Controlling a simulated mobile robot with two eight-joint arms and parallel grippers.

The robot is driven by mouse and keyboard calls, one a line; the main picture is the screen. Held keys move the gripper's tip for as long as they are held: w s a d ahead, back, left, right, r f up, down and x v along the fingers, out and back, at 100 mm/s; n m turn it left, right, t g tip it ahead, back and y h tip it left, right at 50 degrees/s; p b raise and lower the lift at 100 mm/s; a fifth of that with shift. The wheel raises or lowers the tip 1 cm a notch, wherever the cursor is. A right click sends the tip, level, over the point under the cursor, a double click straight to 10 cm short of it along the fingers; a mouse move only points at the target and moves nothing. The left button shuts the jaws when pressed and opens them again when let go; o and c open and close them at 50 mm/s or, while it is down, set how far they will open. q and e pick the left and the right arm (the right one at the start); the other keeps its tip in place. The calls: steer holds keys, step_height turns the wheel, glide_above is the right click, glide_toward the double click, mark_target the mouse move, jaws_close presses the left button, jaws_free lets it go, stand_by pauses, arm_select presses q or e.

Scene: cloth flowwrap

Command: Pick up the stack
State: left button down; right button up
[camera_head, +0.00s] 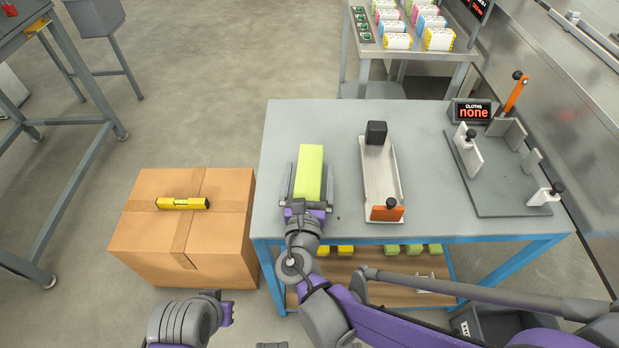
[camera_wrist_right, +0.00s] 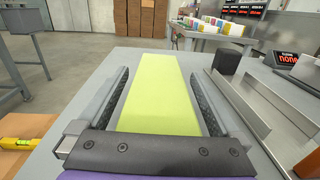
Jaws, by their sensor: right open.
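The stack (camera_head: 310,172) is a long yellow-green block lying on the left part of the grey table (camera_head: 345,118). My right gripper (camera_head: 308,190) is low over the table with one finger on each side of the stack. In the right wrist view the stack (camera_wrist_right: 158,95) lies between the two dark finger pads, with a narrow gap showing on either side, so the gripper is open around it. The stack's near end is hidden behind the gripper body. Part of my left arm shows at the bottom of the head view, but its gripper fingers do not show.
A metal tray (camera_head: 378,172) with a black block and an orange block stands right of the stack. A grey fixture plate (camera_head: 490,180) and a "CLOTHS none" display (camera_head: 473,112) are further right. A cardboard box (camera_head: 222,238) with a yellow level (camera_head: 182,203) stands left of the table.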

steer(key=shift+w, duration=0.2)
steer(key=c, duration=1.4)
